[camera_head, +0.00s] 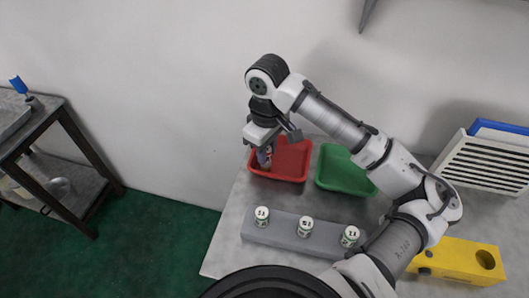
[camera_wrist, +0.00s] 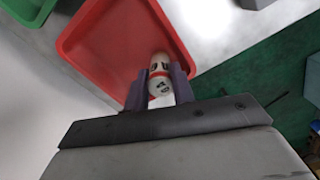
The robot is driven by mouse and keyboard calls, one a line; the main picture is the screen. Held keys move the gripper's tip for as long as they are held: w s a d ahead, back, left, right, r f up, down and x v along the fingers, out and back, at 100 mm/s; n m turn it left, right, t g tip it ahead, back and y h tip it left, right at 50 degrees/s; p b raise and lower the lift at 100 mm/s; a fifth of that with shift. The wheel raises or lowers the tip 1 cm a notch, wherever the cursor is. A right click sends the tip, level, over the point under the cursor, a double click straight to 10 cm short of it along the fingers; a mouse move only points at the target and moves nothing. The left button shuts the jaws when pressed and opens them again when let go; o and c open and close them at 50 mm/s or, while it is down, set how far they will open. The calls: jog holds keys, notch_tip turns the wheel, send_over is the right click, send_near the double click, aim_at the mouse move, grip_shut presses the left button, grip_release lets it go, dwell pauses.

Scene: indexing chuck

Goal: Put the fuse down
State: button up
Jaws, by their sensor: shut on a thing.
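My gripper (camera_wrist: 159,92) is shut on a small white cylindrical fuse (camera_wrist: 160,68) with dark markings and a red band. The fuse sits between the two fingers in the wrist view. In the head view my gripper (camera_head: 265,158) is over the left part of the red tray (camera_head: 292,179), and the fuse is mostly hidden there. The red tray also shows beneath the fuse in the wrist view (camera_wrist: 105,45). I cannot tell whether the fuse touches the tray.
A green tray (camera_head: 345,180) stands right of the red one. A grey block (camera_head: 282,234) holds white-and-green cylinders (camera_head: 305,227) in front. A yellow block (camera_head: 462,262) and a white slatted box (camera_head: 484,160) are at the right. A dark cart (camera_head: 50,135) stands far left.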

jog(key=shift+s, duration=0.1)
jog(key=shift+f, duration=0.1)
jog(key=o, duration=0.5)
jog(key=shift+f, duration=0.1)
jog(key=o, duration=0.5)
notch_tip(320, 180, up, 12)
jog(key=shift+r, duration=0.25)
